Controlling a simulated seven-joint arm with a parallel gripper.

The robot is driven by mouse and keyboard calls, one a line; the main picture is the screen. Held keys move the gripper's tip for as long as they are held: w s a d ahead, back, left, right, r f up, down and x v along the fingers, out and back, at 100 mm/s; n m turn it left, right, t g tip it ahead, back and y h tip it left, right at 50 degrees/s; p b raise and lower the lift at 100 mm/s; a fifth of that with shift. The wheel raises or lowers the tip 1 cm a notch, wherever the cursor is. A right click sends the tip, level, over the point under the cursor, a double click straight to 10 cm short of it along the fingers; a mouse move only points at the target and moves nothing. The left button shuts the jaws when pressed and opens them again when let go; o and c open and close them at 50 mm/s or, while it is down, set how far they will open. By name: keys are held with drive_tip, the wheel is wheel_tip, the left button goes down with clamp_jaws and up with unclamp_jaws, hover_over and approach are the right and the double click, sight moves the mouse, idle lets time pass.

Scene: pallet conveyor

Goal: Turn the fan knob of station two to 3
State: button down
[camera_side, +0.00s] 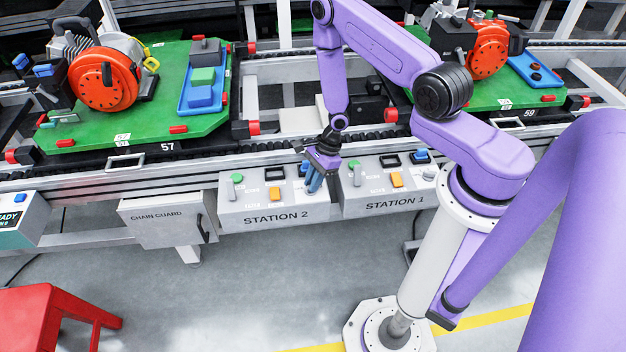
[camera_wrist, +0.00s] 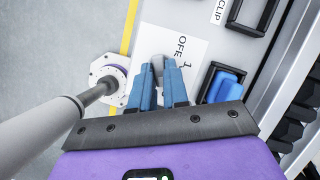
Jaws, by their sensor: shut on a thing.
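The station 2 box (camera_side: 274,217) stands at the front of the conveyor, left of the station 1 box. My gripper (camera_side: 315,186) points down at its right end and hides the knob there in the side view. In the wrist view, my gripper (camera_wrist: 159,82) has its blue fingers closed on a grey knob (camera_wrist: 157,63), one on each side. The knob sits on a white label plate (camera_wrist: 183,45) that reads OFF and 1. The rest of the scale is hidden by the fingers, and I cannot tell where the knob points.
A blue rocker switch (camera_wrist: 224,85) sits close to the right finger. The station 1 box (camera_side: 388,202) is close on the right, with its own controls. Behind, pallets with green plates (camera_side: 130,128) stand on the conveyor. A red stool (camera_side: 45,310) is at the lower left.

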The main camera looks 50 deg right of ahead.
drive_tip(key=shift+a+m, duration=0.1)
drive_tip(key=shift+m, duration=0.3)
drive_tip(key=c, duration=1.1)
unclamp_jaws()
drive_tip(key=v, duration=1.7)
drive_tip(key=shift+s+r, duration=0.2)
drive_tip(key=shift+s, duration=0.15)
